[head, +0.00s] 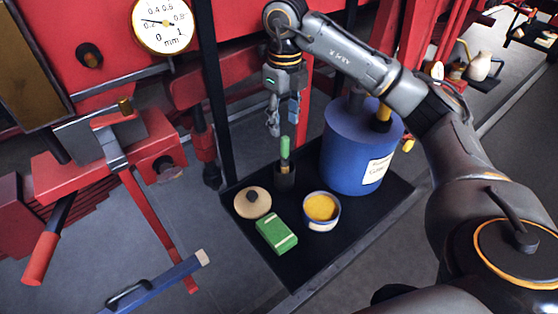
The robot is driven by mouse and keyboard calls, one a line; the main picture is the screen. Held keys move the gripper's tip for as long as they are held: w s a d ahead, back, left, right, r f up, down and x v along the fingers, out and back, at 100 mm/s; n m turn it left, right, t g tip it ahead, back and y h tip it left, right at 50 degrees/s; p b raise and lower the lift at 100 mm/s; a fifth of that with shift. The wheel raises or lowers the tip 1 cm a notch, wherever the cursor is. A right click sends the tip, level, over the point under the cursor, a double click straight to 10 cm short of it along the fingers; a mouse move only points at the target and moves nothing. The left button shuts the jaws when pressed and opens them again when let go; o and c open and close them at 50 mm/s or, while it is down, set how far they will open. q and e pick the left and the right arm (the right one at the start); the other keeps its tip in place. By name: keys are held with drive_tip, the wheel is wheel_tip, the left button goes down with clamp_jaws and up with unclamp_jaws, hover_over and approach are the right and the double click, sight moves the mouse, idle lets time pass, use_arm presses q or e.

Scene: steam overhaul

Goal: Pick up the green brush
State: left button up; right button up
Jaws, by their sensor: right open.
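The green brush (285,149) stands upright in a small dark holder (285,178) on a black tray (336,238). Its green top end sticks up and its lower part is hidden in the holder. My right gripper (283,122) points down just above the brush, with its fingers apart and nothing between them. The fingertips are close to the brush's top; whether they touch it cannot be told. My left gripper is not in view.
A blue drum (345,155) stands right of the brush. A tan round lid (252,202), a green box (276,233) and a tin of yellow stuff (320,209) lie in front. A black post (215,100) rises to the left, before red machinery.

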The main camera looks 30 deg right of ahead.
sight(287, 143)
drive_tip(key=f, duration=0.3)
drive_tip(key=s+f+p, duration=0.1)
drive_tip(key=f, duration=0.2)
drive_tip(key=shift+s+d+f, duration=0.1)
drive_tip(key=shift+s+f, duration=0.05)
drive_tip(key=shift+f, duration=0.05)
drive_tip(key=shift+w+f+p, duration=0.3)
drive_tip(key=shift+f+p, duration=0.2)
drive_tip(key=shift+f, duration=0.05)
drive_tip(key=f, duration=0.1)
drive_tip(key=f+p, duration=0.2)
drive_tip(key=shift+w+d+f, duration=0.15)
drive_tip(key=shift+w+f, duration=0.05)
drive_tip(key=shift+w, duration=0.1)
drive_tip(key=shift+w+f, duration=0.15)
drive_tip(key=shift+f, duration=0.5)
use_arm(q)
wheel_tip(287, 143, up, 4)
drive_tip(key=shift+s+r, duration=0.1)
use_arm(e)
clamp_jaws()
